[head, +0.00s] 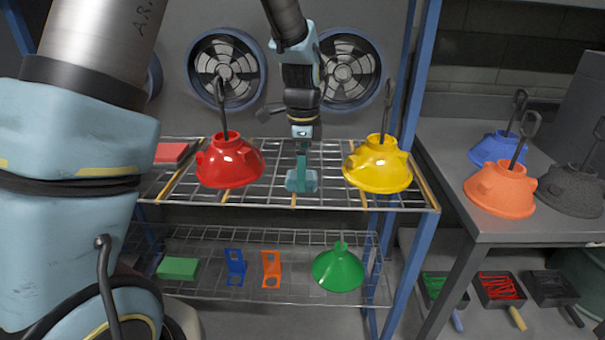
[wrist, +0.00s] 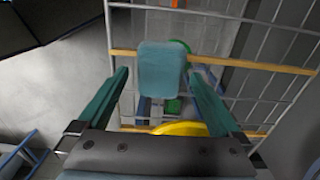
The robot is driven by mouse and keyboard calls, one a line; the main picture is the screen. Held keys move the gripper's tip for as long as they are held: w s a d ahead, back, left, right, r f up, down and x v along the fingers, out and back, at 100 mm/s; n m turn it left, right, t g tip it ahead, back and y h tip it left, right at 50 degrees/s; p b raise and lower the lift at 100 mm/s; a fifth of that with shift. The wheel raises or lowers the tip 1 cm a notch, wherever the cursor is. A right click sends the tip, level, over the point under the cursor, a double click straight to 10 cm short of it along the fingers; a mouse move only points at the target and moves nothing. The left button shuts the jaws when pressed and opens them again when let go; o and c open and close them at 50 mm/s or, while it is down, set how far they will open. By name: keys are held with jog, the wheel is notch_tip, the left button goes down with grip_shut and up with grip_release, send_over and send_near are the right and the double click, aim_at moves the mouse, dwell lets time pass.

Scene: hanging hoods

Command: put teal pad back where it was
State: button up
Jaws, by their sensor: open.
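The teal pad (head: 301,181) is a small rounded block on the upper wire shelf, between the red hood (head: 229,163) and the yellow hood (head: 379,166). It lies over one of the shelf's tan strips. In the wrist view the pad (wrist: 161,72) shows between and just beyond my fingertips, with a gap on each side. My gripper (head: 302,158) points down above the pad, and its teal fingers are spread in the wrist view (wrist: 158,78). Whether the fingertips reach down beside the pad is hard to tell.
The upper shelf (head: 270,188) has a red block (head: 171,153) at left. The lower shelf holds a green block (head: 178,268), blue and orange brackets and a green hood (head: 339,267). A grey table (head: 440,150) with more hoods stands right. Hooks rise from both neighbouring hoods.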

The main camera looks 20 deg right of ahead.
notch_tip(320, 180, up, 11)
jog(key=b, duration=0.1)
jog(key=w+a+f+n, duration=0.1)
jog(key=a+f+n, duration=0.1)
jog(key=a+n, duration=0.4)
jog(key=w+a+f+n, duration=0.1)
jog(key=a+f+n, duration=0.15)
jog(key=a, duration=0.65)
jog(key=s+a+f+n, duration=0.2)
jog(key=s+a+n, duration=0.1)
jog(key=a+n, duration=0.3)
jog(key=s+a+f+n+t, duration=0.1)
jog(key=s+a+f+n, duration=0.1)
jog(key=a+n, duration=0.5)
jog(key=shift+s+a+f+t, duration=0.25)
jog(key=shift+s+a, duration=0.2)
jog(key=shift+a, duration=0.75)
jog(key=shift+c, duration=0.3)
